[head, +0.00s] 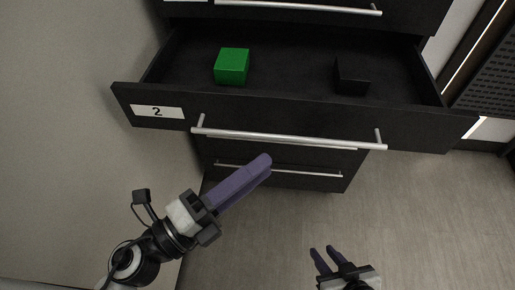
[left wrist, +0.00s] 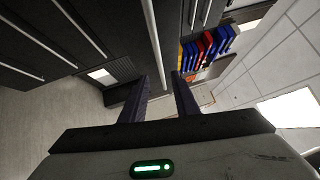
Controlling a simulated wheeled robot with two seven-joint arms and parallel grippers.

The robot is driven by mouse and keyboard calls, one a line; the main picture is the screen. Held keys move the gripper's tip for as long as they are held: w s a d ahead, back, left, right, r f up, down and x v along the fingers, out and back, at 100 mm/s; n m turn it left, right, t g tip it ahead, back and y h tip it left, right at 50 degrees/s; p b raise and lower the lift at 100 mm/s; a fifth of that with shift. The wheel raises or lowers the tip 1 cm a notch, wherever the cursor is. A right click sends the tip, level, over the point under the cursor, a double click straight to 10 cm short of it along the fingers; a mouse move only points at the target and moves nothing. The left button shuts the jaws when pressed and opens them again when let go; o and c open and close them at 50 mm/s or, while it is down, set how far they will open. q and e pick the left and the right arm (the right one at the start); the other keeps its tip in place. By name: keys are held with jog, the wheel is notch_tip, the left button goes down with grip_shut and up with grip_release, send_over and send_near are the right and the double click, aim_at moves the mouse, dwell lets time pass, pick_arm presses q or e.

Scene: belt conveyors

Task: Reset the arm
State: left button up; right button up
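My left gripper (head: 264,162) comes in from the lower left in the head view, its purple-grey fingers pointing up and right, in front of the open drawer and below its handle. In the left wrist view (left wrist: 160,77) its two fingers stand apart with nothing between them. My right gripper (head: 323,253) is at the bottom of the head view, over the floor, with its fingers apart and empty. Neither gripper touches the drawer as far as I can see.
The black drawer (head: 220,119) labelled 2 is pulled open. A green cube (head: 231,66) and a black cube (head: 351,76) lie in it. Its silver handle (head: 285,137) runs along the front. The floor (head: 430,215) at right is clear. Colored bins (left wrist: 207,48) show in the left wrist view.

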pick_arm(q)
jog(key=w+a+f+n+t+y, duration=0.2)
jog(key=w+a+f+n+y, duration=0.1)
jog(key=a+f+n+y, duration=1.3)
jog(key=s+d+f+n+g+h, duration=0.2)
jog(key=s+f+n+g, duration=0.4)
jog(key=s+f+n, duration=0.3)
notch_tip(320, 180, down, 4)
jog(key=shift+s+f+n+h, duration=0.1)
jog(key=shift+s+n+h, duration=0.05)
jog(key=shift+n+h, duration=0.9)
jog(key=shift+y, duration=0.25)
dwell(1.8)
